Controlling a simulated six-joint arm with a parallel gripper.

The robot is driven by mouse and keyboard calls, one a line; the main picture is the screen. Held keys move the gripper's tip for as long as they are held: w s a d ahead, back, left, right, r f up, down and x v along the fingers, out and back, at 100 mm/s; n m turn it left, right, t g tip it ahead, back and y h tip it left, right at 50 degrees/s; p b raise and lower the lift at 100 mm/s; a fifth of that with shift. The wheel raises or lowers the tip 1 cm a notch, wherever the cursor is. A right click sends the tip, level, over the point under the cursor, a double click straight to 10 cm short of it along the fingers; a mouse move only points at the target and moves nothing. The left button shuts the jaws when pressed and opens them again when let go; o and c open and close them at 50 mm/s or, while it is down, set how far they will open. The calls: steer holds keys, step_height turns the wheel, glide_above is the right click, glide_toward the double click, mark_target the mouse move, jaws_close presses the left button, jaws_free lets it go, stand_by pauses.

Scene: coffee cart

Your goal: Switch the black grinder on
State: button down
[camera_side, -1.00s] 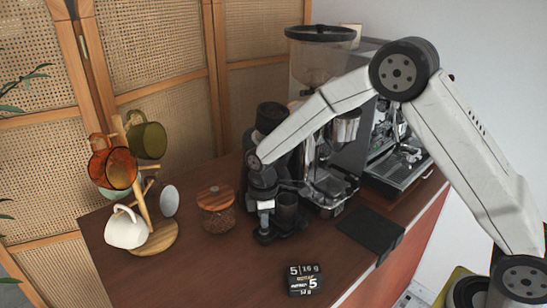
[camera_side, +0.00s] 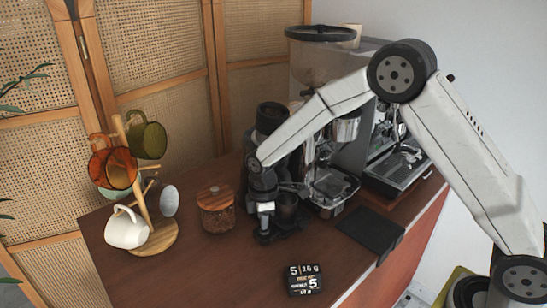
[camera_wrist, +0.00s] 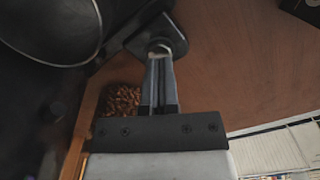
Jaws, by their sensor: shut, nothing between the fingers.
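The black grinder (camera_side: 270,117) stands on the brown counter, mostly hidden behind my arm and wrist. Its dark base (camera_side: 288,229) and a dark cup (camera_side: 287,206) show beside my gripper. My gripper (camera_side: 265,226) points down at the front left of the grinder, low over its base. In the wrist view my gripper (camera_wrist: 159,58) has its fingers together with nothing held. The tips meet a small rounded light spot on a black piece (camera_wrist: 172,32) of the grinder; I cannot tell whether they touch it. The switch is not clearly visible.
A jar of beans with wooden lid (camera_side: 216,208) stands left of the grinder. A mug tree (camera_side: 153,237) with several mugs is farther left. A small black box (camera_side: 303,280) and black mat (camera_side: 370,231) lie in front. An espresso machine (camera_side: 400,165) and larger grinder (camera_side: 318,65) stand right.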

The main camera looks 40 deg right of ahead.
steer(key=shift+f, duration=0.6)
stand_by(0.8)
steer(key=shift+r, duration=1.3)
steer(key=shift+r, duration=0.1)
steer(key=shift+r, duration=1.4)
steer(key=shift+s+d+r+m, duration=0.2)
steer(key=shift+s+d+m, duration=0.1)
steer(key=shift+s, duration=0.15)
steer(key=s+d+r+m+t, duration=0.1)
steer(key=s+d+m, duration=0.2)
steer(key=s, duration=0.6)
steer(key=s+d+r+m+t, duration=0.1)
steer(key=s+d+m, duration=0.3)
steer(key=s+m, duration=0.4)
steer(key=shift+s+t, duration=0.3)
steer(key=shift+s, duration=0.55)
